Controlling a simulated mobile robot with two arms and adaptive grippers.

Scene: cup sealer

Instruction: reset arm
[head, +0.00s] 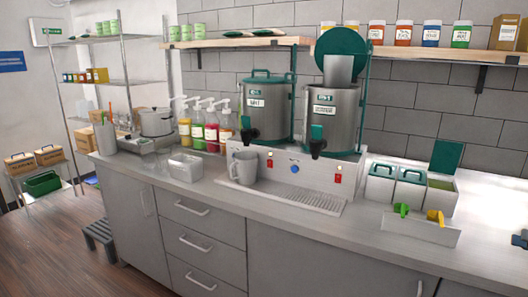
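Neither of my arms nor grippers can be made out in the head view. The counter (330,222) runs across the view with two steel drink dispensers, a left one (266,108) with its green lid on and a right one (331,118) with its round green lid (342,48) raised. A steel pitcher (338,68) is at the top of the right dispenser. A grey mug (243,167) stands at the left end of the drip tray (308,197), below the left dispenser's tap.
Pump bottles (211,132), a clear container (185,166) and a pot (156,122) stand left of the dispensers. Lidded bins (381,184), one open, and a scoop holder (407,228) stand right. Wall shelves (430,46) hang above. A dark object (520,240) is cut off at the right edge.

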